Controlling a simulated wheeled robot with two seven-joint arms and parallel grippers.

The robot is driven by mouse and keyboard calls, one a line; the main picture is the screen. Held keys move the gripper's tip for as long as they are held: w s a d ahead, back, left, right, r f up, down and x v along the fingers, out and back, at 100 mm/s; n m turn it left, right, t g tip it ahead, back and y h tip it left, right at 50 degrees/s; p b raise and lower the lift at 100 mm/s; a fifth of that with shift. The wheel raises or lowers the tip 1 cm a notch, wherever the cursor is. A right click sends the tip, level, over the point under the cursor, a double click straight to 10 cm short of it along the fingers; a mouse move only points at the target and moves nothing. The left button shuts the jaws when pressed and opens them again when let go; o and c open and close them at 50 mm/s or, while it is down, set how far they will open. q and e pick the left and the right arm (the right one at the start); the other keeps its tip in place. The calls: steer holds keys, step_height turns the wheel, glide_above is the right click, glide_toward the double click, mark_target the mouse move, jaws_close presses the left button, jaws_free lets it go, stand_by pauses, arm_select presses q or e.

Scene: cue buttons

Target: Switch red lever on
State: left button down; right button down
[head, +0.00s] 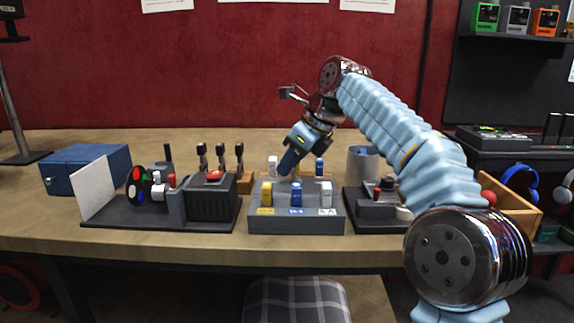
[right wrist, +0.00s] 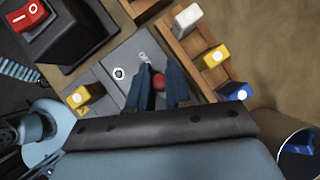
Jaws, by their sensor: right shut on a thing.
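My right gripper (head: 287,165) reaches down over the grey box (head: 296,222) in the middle of the table. In the right wrist view, its dark blue fingers (right wrist: 158,80) stand on both sides of a small round red knob (right wrist: 158,83), shut on it. The knob appears to be the top of the red lever; its lower part and its on or off position cannot be told. The gripper hides it in the head view. My left gripper is not in view.
Yellow (head: 266,194), blue (head: 296,194) and white (head: 326,194) blocks stand along the box's front. A wooden tray (right wrist: 200,45) with coloured blocks lies behind. A black box with a red rocker switch (head: 214,175) is left; another dark device (head: 375,215) is right.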

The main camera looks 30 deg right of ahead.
steer(key=d+t+y, duration=0.1)
steer(key=s+t+y+b, duration=0.1)
steer(key=y, duration=0.1)
steer(key=shift+d+m+t, duration=0.3)
steer(key=shift+d+m, duration=0.1)
steer(key=shift+s+d+f+m+t+y+b, duration=0.15)
steer(key=shift+d+t+y+b, duration=0.1)
steer(key=shift+t+y, duration=0.3)
steer(key=shift+s+d+m+t+y+b, duration=0.2)
steer(key=shift+t+y+b, duration=0.1)
steer(key=shift+y, duration=0.35)
steer(key=shift+s+d+f+m+t+y+b, duration=0.1)
steer(key=shift+d+m+t+y+b, duration=0.1)
steer(key=shift+t+y, duration=0.35)
steer(key=c, duration=1.1)
jaws_free()
steer(key=shift+s+r, duration=0.1)
steer(key=p+v, duration=0.1)
steer(key=v, duration=1.2)
steer(key=shift+s+d, duration=0.2)
steer(key=shift+d, duration=0.2)
